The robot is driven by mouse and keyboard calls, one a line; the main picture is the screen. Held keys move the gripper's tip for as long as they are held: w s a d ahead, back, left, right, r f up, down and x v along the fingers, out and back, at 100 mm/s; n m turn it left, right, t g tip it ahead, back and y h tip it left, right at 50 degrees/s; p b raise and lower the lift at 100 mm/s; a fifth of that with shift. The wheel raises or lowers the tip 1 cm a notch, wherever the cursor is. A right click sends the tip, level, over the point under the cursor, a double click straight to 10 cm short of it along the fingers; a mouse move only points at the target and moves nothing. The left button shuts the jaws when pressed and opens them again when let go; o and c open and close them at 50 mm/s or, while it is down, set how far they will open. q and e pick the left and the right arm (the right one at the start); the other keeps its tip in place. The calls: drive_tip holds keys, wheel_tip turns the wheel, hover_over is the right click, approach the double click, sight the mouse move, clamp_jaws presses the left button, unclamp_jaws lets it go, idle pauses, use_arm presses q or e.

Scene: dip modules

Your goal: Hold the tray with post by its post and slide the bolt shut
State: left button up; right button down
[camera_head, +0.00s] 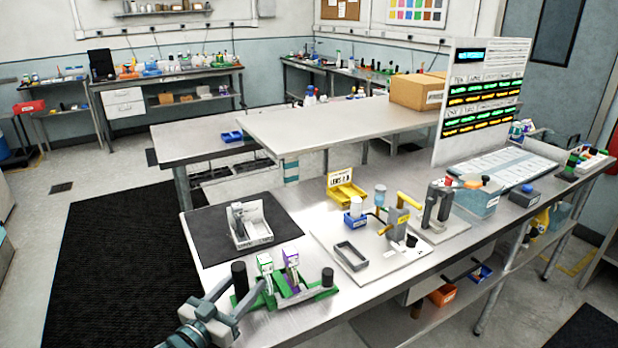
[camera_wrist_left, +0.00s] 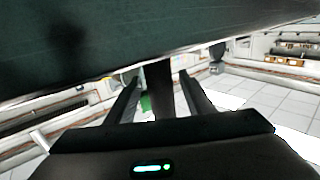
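A green tray (camera_head: 300,299) stands near the front edge of the table. It carries a green-and-white module (camera_head: 265,265), a purple-and-white module (camera_head: 291,260), a black post (camera_head: 239,272) at its left end and a black upright knob (camera_head: 327,277) at its right. I cannot make out which part is the bolt. My left gripper (camera_head: 243,291) reaches in from the lower left, its fingers on either side of the left post. In the left wrist view the dark post (camera_wrist_left: 159,88) stands between the fingers, with a gap on the left side. My right gripper is out of view.
A white tray (camera_head: 265,236) with a grey part sits on a dark mat behind. A light board (camera_head: 385,287) with a grey frame and fixtures lies to the right. Bare tabletop lies between.

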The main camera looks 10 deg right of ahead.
sight(237, 291)
use_arm(q)
drive_tip(key=shift+p+v, duration=0.8)
drive_tip(key=shift+v, duration=0.75)
drive_tip(key=shift+p+v, duration=1.15)
drive_tip(key=shift+v, duration=1.8)
